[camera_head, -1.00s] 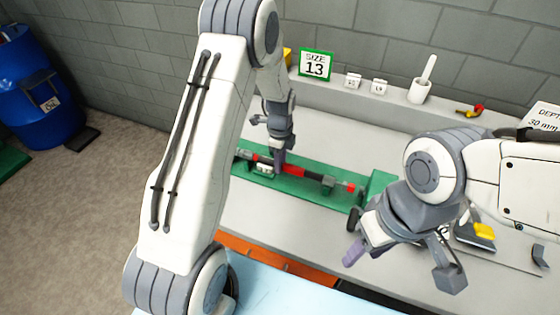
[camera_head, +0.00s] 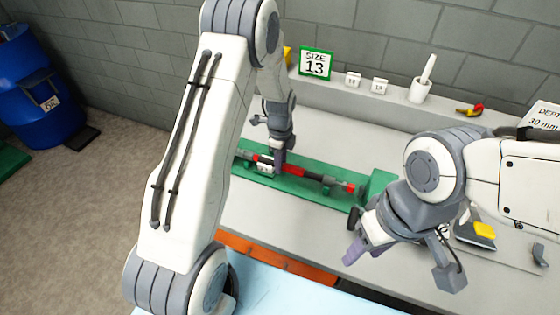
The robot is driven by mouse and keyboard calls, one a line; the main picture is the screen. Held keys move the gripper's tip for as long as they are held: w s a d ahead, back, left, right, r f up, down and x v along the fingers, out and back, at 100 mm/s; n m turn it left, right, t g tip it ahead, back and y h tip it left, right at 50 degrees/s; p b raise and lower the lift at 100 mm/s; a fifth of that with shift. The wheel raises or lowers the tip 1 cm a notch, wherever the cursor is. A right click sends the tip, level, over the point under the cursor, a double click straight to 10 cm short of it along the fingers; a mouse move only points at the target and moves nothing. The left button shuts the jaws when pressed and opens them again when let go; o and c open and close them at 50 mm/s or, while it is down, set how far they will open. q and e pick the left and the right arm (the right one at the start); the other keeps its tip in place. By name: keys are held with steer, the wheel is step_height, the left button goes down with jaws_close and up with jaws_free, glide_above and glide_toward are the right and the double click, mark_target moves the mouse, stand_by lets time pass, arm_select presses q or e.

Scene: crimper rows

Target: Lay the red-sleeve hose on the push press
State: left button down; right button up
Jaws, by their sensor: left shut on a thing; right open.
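The red-sleeve hose (camera_head: 292,170), dark with red sections, lies along the green push press (camera_head: 310,196) on the bench. Part of the hose is hidden behind my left arm and gripper. My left gripper (camera_head: 278,166) reaches down over the press and is shut on the hose. I cannot tell whether the hose rests fully in the press. My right gripper (camera_head: 402,268) is open and empty in front of the right end of the press, apart from it.
A green "SIZE 13" sign (camera_head: 315,63), small white number blocks (camera_head: 379,86) and a white cup (camera_head: 419,91) stand on the back ledge. A yellow-topped item (camera_head: 482,231) sits at the right. A blue barrel (camera_head: 35,95) stands on the floor at far left.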

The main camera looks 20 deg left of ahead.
arm_select(q)
steer(key=shift+f, duration=0.15)
steer(key=shift+c, duration=2.3)
jaws_free()
steer(key=shift+f, duration=0.1)
step_height(320, 180, up, 11)
steer(key=b, duration=0.1)
steer(key=shift+f, duration=0.15)
